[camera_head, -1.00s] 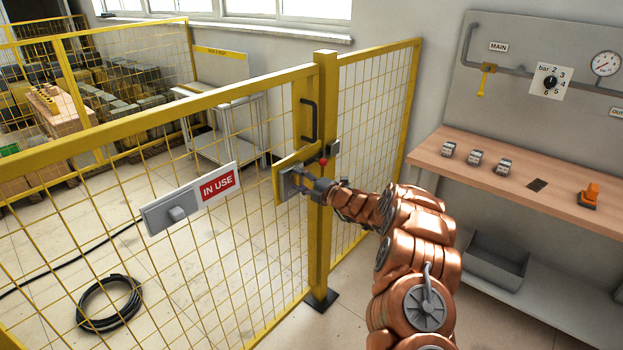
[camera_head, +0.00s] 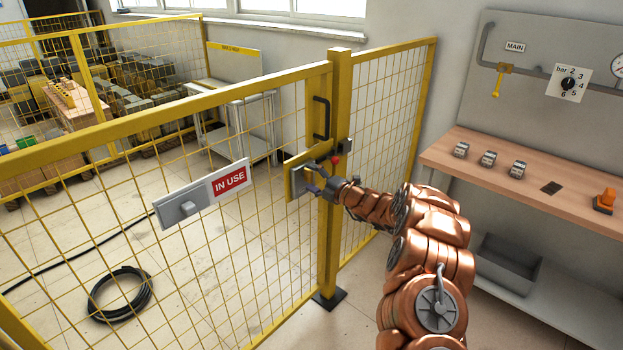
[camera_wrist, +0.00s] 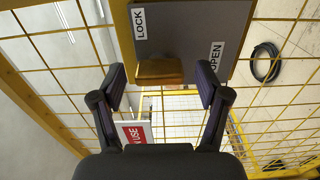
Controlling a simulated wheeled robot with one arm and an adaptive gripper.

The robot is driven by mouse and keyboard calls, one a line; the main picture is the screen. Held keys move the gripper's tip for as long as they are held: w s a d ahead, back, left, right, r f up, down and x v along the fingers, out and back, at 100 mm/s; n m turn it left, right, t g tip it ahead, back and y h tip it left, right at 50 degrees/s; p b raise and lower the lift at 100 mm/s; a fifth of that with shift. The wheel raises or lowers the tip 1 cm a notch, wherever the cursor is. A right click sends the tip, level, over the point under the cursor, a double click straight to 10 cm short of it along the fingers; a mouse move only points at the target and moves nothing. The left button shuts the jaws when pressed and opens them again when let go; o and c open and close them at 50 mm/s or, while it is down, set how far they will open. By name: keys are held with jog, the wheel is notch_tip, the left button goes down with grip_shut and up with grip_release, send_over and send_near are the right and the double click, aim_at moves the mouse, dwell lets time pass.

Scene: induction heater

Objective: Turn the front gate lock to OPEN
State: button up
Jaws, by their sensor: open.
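The gate lock is a grey plate (camera_wrist: 195,30) with a LOCK label (camera_wrist: 139,22) and an OPEN label (camera_wrist: 216,56) in the wrist view. A brownish-gold knob (camera_wrist: 158,70) stands at the plate's edge, nearer the left finger. My gripper (camera_wrist: 163,82) is open, with one finger on each side of the knob and visible gaps to both. In the head view, my gripper (camera_head: 310,177) is at the lock plate (camera_head: 295,183) on the yellow front gate (camera_head: 200,108); the knob is too small to make out there.
A black handle (camera_head: 321,118) and a red knob (camera_head: 335,160) sit by the gate post (camera_head: 339,70). An IN USE sign (camera_head: 229,180) hangs on the mesh to the left. A wooden bench (camera_head: 535,185) stands at the right. A black hose coil (camera_head: 120,294) lies on the floor.

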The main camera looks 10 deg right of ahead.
jog(key=v, duration=1.1)
jog(key=shift+s+d, duration=0.2)
jog(key=shift+s, duration=0.15)
